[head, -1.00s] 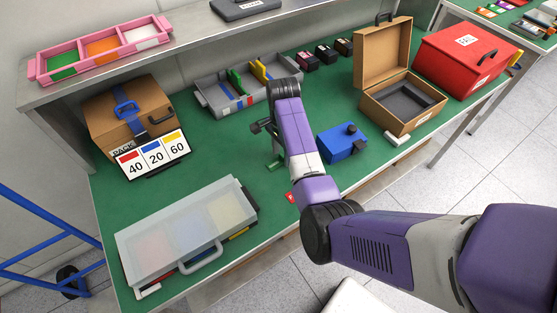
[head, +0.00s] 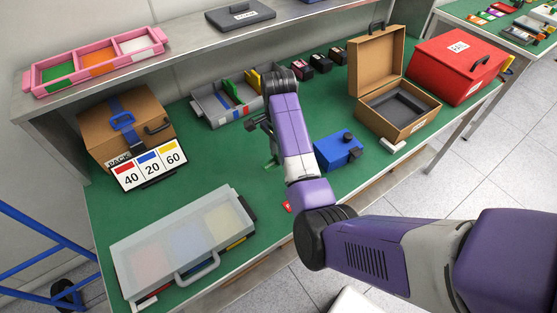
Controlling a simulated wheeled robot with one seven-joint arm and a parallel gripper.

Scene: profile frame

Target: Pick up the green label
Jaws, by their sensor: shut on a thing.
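My purple arm reaches over the green-topped bench (head: 215,165). My gripper (head: 272,156) points down between the grey tray and the blue box, mostly hidden behind my own forearm. It is shut on the green label (head: 270,163), a small green piece that shows just below the fingers. The forearm hides most of the grip, and I cannot tell how far the label is above the bench top.
A blue box (head: 338,150) stands close to the right of my forearm. A grey divided tray (head: 212,117) lies behind. A small red piece (head: 287,207) is near the front edge. A clear-lidded case (head: 180,245), an open brown case (head: 408,128) and a red box (head: 455,72) stand around.

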